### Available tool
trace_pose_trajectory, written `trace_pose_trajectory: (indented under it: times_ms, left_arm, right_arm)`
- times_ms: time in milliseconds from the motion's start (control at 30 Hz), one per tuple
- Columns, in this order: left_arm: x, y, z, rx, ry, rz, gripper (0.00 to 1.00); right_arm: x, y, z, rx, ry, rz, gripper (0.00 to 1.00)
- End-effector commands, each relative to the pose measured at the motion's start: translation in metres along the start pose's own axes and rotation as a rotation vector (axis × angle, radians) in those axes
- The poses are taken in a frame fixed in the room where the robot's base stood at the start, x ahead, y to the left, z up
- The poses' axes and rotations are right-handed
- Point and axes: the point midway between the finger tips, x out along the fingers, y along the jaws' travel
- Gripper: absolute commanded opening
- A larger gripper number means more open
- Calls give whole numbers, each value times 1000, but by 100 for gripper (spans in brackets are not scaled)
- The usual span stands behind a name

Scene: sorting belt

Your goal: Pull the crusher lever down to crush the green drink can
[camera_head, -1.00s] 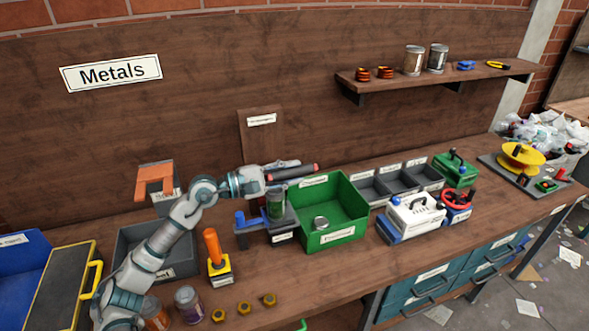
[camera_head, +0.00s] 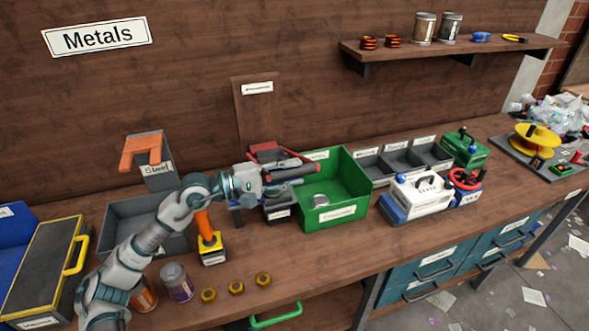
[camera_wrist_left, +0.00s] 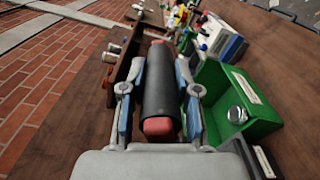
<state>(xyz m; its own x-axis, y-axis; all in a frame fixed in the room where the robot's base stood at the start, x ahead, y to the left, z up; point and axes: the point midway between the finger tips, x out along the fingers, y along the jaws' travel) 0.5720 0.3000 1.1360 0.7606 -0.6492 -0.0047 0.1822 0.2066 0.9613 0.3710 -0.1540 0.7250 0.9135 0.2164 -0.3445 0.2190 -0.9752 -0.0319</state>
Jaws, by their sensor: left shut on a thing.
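The can crusher (camera_head: 280,204) is a dark grey bench unit with a label, touching or close beside the green bin (camera_head: 335,214). Its lever handle (camera_head: 291,172) is a thick black grip, low over the crusher. In the left wrist view the handle (camera_wrist_left: 160,95) has red ends and lies lengthwise between my fingers. My left gripper (camera_head: 282,180) is shut on this handle; it also shows in the left wrist view (camera_wrist_left: 160,78). The green drink can is hidden behind my gripper and the handle. My right gripper is not in view.
A flattened grey metal piece (camera_head: 320,201) lies in the green bin. An orange-handled tool (camera_head: 207,233), two cans (camera_head: 176,282) and several brass nuts (camera_head: 236,288) stand near my left arm. A white case (camera_head: 420,197) stands to the right.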

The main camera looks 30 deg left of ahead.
Motion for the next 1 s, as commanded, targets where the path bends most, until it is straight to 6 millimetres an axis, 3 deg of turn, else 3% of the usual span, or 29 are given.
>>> trace_pose_trajectory:
  times_ms: [433,467,533,1000]
  left_arm:
    - [-2,3,1,7,0,7,0]
    - [-2,3,1,7,0,7,38]
    - [-1,3,1,7,0,6,56]
    - [-6,0,-1,4,3,2,56]
  right_arm:
    - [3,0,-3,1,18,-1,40]
    - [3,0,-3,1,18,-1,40]
    - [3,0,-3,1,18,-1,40]
    - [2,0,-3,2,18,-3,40]
